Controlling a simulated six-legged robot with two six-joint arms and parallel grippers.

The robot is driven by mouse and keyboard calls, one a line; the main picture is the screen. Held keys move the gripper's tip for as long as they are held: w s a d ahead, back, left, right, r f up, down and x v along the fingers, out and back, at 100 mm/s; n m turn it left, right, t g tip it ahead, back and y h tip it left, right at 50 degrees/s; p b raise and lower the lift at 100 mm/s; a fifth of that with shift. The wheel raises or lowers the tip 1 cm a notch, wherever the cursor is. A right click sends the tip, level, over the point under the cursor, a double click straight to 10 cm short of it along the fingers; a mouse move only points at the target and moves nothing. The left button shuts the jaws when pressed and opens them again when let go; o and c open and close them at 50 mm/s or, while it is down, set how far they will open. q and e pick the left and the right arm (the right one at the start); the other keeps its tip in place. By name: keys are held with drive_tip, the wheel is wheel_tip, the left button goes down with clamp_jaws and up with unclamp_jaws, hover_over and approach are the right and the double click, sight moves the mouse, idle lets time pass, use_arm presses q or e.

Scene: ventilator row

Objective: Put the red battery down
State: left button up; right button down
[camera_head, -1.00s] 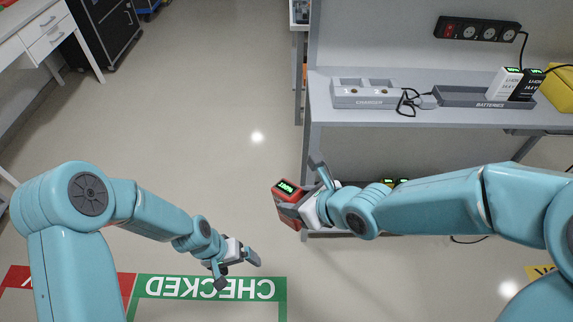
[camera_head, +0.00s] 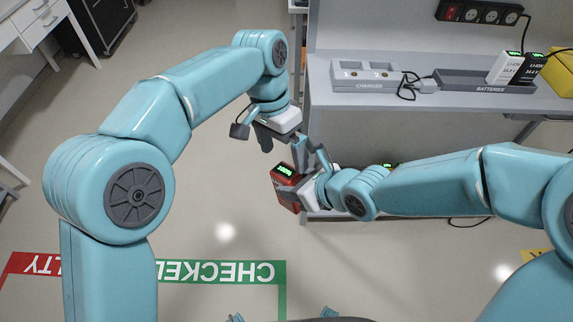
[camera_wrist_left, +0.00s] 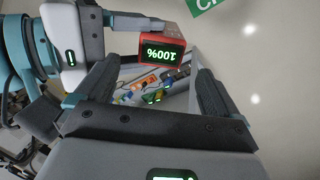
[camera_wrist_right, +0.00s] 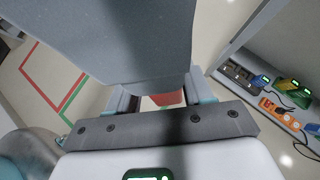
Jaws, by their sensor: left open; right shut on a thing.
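The red battery (camera_head: 283,192) has a lit green display and hangs in the air in front of the bench. My right gripper (camera_head: 309,183) is shut on it. In the left wrist view the battery (camera_wrist_left: 160,52) reads 100%, upside down. My left gripper (camera_head: 283,148) is open just above the battery in the head view, its fingers pointing toward it; I see no contact. In the right wrist view a red part of the battery (camera_wrist_right: 167,98) shows between the right fingers; a large grey body close to the camera hides most of it.
The bench (camera_head: 330,100) carries a charger (camera_head: 365,76) with its cable, a batteries tray (camera_head: 455,80) with a white and a black battery (camera_head: 505,67), and a yellow case (camera_head: 562,75). A lower shelf holds several items. The floor has green CHECKED (camera_head: 270,272) and red (camera_head: 25,263) markings.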

sight(292, 184)
use_arm(q)
drive_tip(key=x, duration=1)
drive_tip(key=shift+s+f, duration=0.1)
drive_tip(key=shift+f, duration=0.15)
use_arm(e)
drive_tip(key=shift+d, duration=0.1)
use_arm(q)
drive_tip(key=c, duration=1.4)
drive_tip(key=shift+d, duration=0.1)
use_arm(e)
drive_tip(key=shift+c, duration=1.8)
unclamp_jaws()
